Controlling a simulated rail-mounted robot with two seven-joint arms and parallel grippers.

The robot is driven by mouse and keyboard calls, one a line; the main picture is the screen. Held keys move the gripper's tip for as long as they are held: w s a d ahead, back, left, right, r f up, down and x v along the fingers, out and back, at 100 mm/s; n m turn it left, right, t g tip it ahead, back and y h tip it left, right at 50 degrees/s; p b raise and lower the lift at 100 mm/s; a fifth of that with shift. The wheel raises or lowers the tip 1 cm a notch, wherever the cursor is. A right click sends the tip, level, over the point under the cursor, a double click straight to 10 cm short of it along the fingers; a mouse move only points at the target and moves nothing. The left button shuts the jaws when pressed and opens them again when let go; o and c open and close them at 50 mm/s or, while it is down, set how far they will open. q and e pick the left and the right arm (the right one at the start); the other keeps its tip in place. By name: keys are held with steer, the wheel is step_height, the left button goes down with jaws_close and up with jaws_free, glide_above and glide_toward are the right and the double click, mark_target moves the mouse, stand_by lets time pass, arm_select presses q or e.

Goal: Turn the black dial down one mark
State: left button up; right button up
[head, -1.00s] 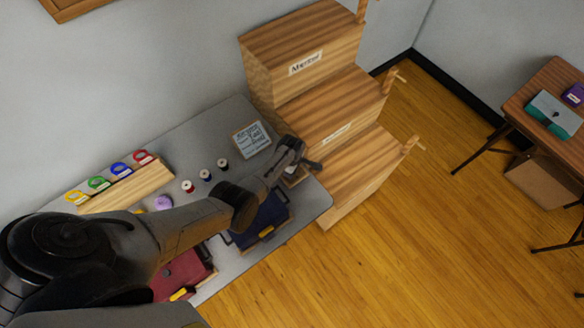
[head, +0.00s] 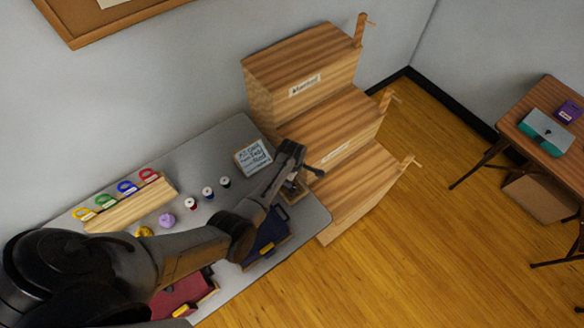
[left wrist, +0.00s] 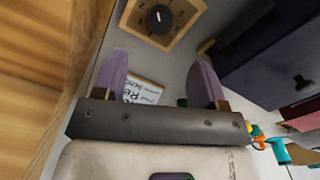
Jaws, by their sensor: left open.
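The black dial (left wrist: 159,19) sits on a wooden plate (left wrist: 185,10) with marks around it, at the top of the left wrist view. A white pointer line shows on the dial. My left gripper (left wrist: 164,75) is open and empty, its two purple-grey fingers apart, with the dial beyond the fingertips and not touched. In the head view my left gripper (head: 300,178) is over the right end of the grey table, beside the wooden steps, and my arm largely hides the dial. My right gripper is not in view.
Wooden stepped drawers (head: 330,140) stand close beside the gripper. A dark blue box (head: 268,232) and a red box (head: 180,295) lie along the table's front. A sign card (head: 253,158), several spools and a wooden rack (head: 130,205) of coloured rings stand behind the arm.

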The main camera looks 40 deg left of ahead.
arm_select(q)
steer(key=shift+r, duration=2.05)
